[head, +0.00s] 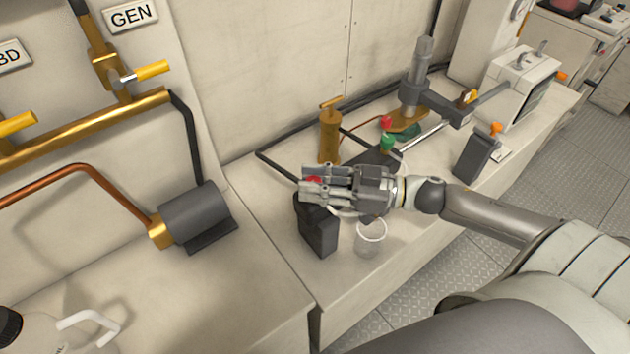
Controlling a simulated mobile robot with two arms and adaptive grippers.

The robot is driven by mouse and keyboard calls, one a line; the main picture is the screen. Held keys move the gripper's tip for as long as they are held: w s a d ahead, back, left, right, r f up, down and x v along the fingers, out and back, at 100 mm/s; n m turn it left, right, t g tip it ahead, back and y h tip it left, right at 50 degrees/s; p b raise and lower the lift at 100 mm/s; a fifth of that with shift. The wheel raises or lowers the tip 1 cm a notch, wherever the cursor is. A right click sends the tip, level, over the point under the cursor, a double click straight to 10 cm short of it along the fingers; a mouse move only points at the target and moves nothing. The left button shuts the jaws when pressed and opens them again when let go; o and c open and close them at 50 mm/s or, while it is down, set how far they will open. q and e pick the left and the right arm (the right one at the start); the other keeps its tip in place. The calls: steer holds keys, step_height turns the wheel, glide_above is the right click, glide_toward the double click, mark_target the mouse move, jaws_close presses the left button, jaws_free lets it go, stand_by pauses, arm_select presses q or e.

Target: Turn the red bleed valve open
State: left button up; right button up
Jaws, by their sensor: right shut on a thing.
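A small red part (313,181), which looks like the red bleed valve's knob, shows between the fingers of my right gripper (312,184). It sits at the top of a dark grey block (319,232) on the bench. My right gripper reaches in from the right, level with the block's top, and is shut on the red part. The fingers hide most of it, so its turn angle cannot be told. Another red knob (386,122) stands farther back, above a green knob (387,141). My left gripper is not in view.
A clear cup (370,238) stands just right of the block, below my right wrist. A brass cylinder (330,135) stands behind. A grey motor-like cylinder (196,215) is at left, and a white jug (60,330) at lower left. The bench between them is clear.

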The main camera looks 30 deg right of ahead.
steer(key=shift+f, duration=0.1)
steer(key=o, duration=1)
steer(key=shift+w+a, duration=0.1)
steer(key=shift+o, duration=0.2)
steer(key=v, duration=1.2)
